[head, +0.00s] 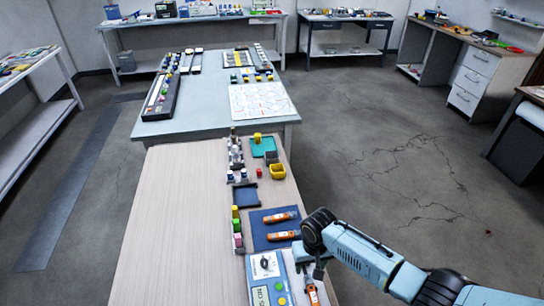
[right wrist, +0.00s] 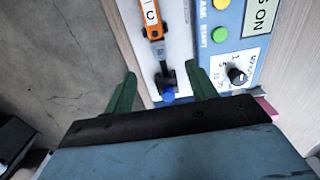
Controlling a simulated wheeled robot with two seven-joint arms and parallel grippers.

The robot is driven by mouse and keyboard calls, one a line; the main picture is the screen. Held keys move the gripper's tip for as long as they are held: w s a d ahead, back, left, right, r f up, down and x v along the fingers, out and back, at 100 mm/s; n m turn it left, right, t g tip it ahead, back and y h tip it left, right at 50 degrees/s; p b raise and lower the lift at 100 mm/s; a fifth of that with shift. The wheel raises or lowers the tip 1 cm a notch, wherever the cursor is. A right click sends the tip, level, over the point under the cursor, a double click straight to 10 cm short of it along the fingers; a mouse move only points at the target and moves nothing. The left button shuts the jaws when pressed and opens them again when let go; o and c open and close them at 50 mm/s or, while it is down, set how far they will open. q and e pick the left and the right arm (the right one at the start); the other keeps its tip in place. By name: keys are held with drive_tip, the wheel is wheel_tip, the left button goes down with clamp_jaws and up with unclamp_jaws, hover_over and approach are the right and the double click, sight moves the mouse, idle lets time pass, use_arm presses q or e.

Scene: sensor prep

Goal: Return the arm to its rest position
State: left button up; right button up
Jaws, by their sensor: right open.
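My right arm (head: 365,255) reaches in from the lower right of the head view, over the right edge of the wooden table. My right gripper (head: 318,270) points down beside the blue control panel. In the right wrist view its two green fingers (right wrist: 162,84) stand apart. An orange sensor (right wrist: 152,22) with a dark lower part and a blue tip lies on a pale surface beyond and between them, not clasped. It also shows in the head view (head: 312,294), partly hidden by my gripper. My left gripper is not in view.
The control panel (head: 264,268) has a dial and coloured buttons. Two orange sensors (head: 282,236) lie on a blue mat (head: 262,243). A yellow bin (head: 278,171) and small parts stand farther back. The table's left part (head: 175,215) is bare. Open floor (head: 400,150) lies to the right.

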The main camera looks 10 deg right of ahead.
drive_tip(key=shift+a, duration=0.1)
drive_tip(key=s+a+r+n+t+y, duration=0.1)
drive_tip(key=s+a+r, duration=0.2)
drive_tip(key=s, duration=0.3)
drive_tip(key=s+a+r+n+t+y, duration=0.1)
drive_tip(key=s+a+r+n, duration=0.1)
drive_tip(key=s+a, duration=0.25)
drive_tip(key=s+d+r+t+h, duration=0.2)
drive_tip(key=s+d+r, duration=0.6)
drive_tip(key=s+r, duration=0.3)
wheel_tip(320, 180, down, 28)
drive_tip(key=g+b, duration=0.2)
drive_tip(key=b, duration=0.4)
drive_tip(key=s+d+f+b, duration=0.1)
drive_tip(key=s+f+b, duration=0.2)
drive_tip(key=s+f, duration=0.6)
drive_tip(key=s+d+f+g+b, duration=0.1)
drive_tip(key=s+d+f+b, duration=0.1)
drive_tip(key=s+f, duration=0.7)
wheel_tip(320, 180, down, 6)
drive_tip(key=shift+b, duration=0.8)
